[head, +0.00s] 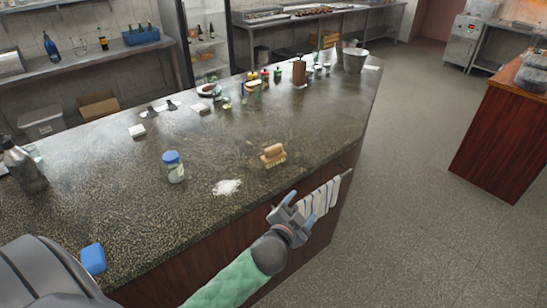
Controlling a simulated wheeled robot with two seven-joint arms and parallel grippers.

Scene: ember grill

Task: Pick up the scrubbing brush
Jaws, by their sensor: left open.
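The scrubbing brush (272,155) lies on the dark speckled counter near its front edge. It has a rounded wooden handle on top and pale bristles below. My left gripper (302,203) is open and empty, in front of the counter's edge. It is below and to the right of the brush in the picture, apart from it. My right gripper is not in view.
A white powder pile (227,187) and a blue-lidded jar (173,167) are left of the brush. A striped towel (322,200) hangs at the counter's front, by my left gripper. A blue sponge (93,258) lies near left. Bottles and a metal bucket (355,60) stand farther back.

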